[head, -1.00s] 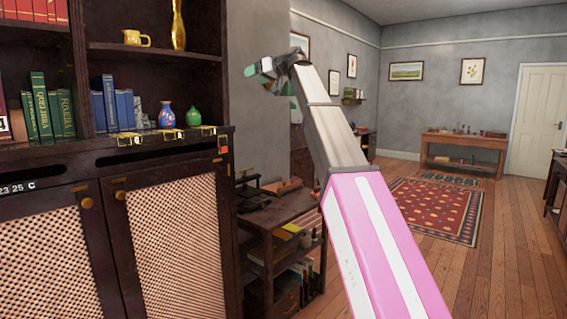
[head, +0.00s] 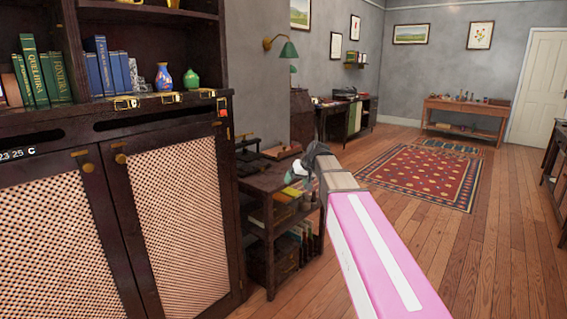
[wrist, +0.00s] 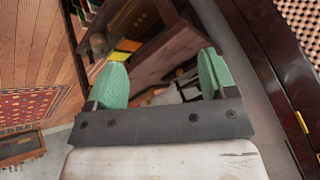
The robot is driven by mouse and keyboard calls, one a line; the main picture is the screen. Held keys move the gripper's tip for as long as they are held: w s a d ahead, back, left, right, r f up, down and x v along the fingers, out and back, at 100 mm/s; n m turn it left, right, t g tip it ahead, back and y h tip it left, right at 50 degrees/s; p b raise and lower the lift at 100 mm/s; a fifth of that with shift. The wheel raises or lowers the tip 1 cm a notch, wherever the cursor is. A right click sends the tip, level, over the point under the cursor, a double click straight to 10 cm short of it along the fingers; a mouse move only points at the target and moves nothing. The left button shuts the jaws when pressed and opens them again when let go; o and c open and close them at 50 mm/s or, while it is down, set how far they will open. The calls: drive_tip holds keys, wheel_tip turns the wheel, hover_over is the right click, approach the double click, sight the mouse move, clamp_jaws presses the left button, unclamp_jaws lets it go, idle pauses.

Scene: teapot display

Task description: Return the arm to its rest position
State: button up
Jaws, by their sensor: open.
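My gripper (wrist: 160,82) shows in the wrist view with its two green fingers set wide apart. Nothing is held between them. In the head view my gripper (head: 292,183) is partly hidden behind my own wrist, at the end of my pink, white and grey arm. It is in front of the low dark shelf unit, to the right of the tall cabinet. I cannot tell the exact gap to the shelf unit.
The tall dark cabinet (head: 115,190) with woven door panels fills the left. The low shelf unit (head: 262,228) holds books and small items. A red patterned rug (head: 425,175) lies on open wooden floor (head: 490,255) to the right. A wooden table (head: 465,120) stands at the back.

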drive_tip(key=s+d+f+m+g+h, duration=0.1)
drive_tip(key=s+d+f, duration=0.3)
drive_tip(key=s+f, duration=0.4)
drive_tip(key=s+d+f+m+g+h, duration=0.1)
drive_tip(key=s+d+f, duration=0.3)
drive_tip(key=s+f, duration=0.5)
drive_tip(key=s+d+f+m+g+h, duration=0.1)
drive_tip(key=s+d+f+g+h, duration=0.1)
drive_tip(key=s+d+f, duration=0.3)
drive_tip(key=s+f, duration=0.3)
drive_tip(key=f, duration=0.2)
drive_tip(key=shift+s+h, duration=0.3)
drive_tip(key=shift+h, duration=0.1)
drive_tip(key=shift+f, duration=0.1)
